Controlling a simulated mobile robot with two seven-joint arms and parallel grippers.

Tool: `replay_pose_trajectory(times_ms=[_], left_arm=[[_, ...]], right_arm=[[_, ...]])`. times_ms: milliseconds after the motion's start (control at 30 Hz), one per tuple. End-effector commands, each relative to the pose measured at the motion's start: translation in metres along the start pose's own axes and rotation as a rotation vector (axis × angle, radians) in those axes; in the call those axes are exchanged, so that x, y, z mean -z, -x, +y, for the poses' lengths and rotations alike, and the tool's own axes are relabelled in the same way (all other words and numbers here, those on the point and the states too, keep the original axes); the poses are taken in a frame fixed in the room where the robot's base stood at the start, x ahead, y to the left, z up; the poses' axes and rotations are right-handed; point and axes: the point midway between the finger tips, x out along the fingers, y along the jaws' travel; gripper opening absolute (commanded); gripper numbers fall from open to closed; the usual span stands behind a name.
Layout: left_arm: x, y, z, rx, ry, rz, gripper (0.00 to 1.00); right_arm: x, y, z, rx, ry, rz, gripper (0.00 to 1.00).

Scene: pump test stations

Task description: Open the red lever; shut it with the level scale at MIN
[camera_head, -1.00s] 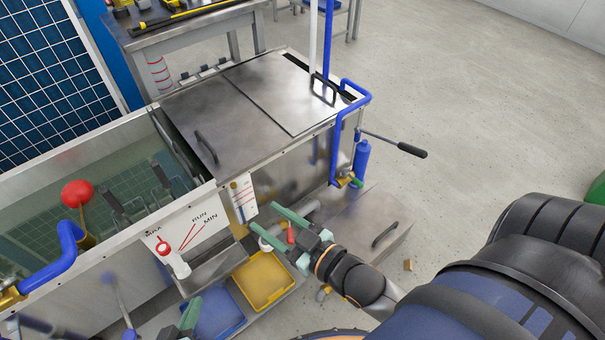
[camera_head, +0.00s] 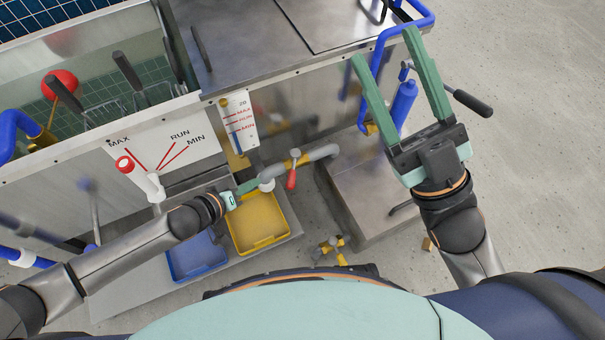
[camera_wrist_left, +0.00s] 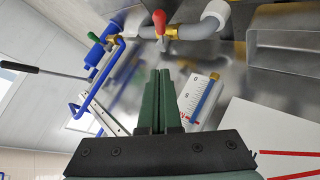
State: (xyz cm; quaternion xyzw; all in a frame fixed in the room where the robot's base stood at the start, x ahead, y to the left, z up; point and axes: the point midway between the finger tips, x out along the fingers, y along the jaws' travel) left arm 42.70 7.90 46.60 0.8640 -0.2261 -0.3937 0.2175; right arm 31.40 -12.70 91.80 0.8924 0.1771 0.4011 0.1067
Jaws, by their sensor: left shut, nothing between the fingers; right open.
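The red lever (camera_head: 292,179) hangs down from a brass valve on a grey pipe, lying across the pipe. It also shows at the top of the left wrist view (camera_wrist_left: 159,20). My right gripper (camera_head: 384,46) is open and empty, raised at the right.
A red-knobbed selector handle (camera_head: 124,163) stands by a MAX/RUN/MIN plate (camera_head: 165,140). Yellow (camera_head: 262,243) and blue (camera_head: 168,262) trays lie below the pipe. A blue pipe (camera_head: 375,70) and black-handled lever (camera_head: 472,103) are near my right gripper.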

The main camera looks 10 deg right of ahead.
Motion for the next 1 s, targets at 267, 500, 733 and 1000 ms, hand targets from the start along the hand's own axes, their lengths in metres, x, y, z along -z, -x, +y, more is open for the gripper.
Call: replay_pose_trajectory(times_ms=[267,500,733,1000], left_arm=[[-0.001,-0.016,-0.011,0.008,0.010,-0.003,0.00],[-0.003,-0.065,-0.012,0.008,0.007,-0.002,0.00],[-0.006,-0.112,-0.013,0.007,0.007,-0.004,0.00],[-0.027,-0.130,-0.011,0.008,0.009,-0.004,0.00]], right_arm=[[0.002,0.007,-0.004,0.004,0.000,0.038,0.57],[-0.017,0.024,-0.015,0.007,-0.037,0.031,0.57],[-0.036,0.042,-0.027,0.014,-0.072,0.019,0.57],[-0.049,0.053,-0.036,0.026,-0.051,0.008,0.57]])
